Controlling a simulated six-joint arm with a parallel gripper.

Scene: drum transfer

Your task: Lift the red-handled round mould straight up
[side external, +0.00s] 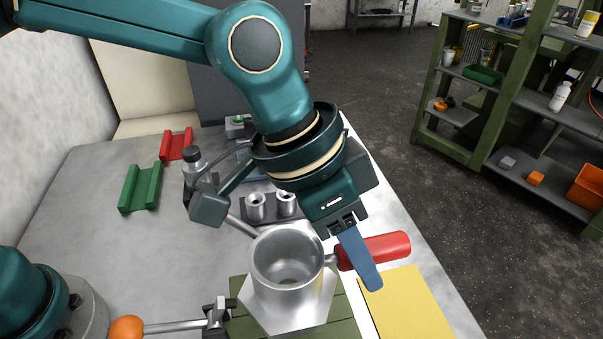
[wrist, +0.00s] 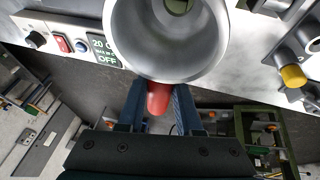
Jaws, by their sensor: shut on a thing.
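The round mould (side external: 287,262) is an open grey metal cup with a red handle (side external: 392,247) on its right side. It stands upright over a pale angular plate (side external: 305,318) on a green block; I cannot tell if its base touches the plate. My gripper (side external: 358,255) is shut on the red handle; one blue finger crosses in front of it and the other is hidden. In the wrist view the mould's rim (wrist: 112,35) fills the top middle. The red handle (wrist: 158,98) lies between the blue fingers (wrist: 158,110).
A lever with an orange knob (side external: 127,328) and a clamp (side external: 216,314) lies left of the mould. A yellow sheet (side external: 408,305) lies right. Small metal cups (side external: 256,206), a green channel (side external: 141,187) and a red channel (side external: 176,145) are behind. The table's left middle is clear.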

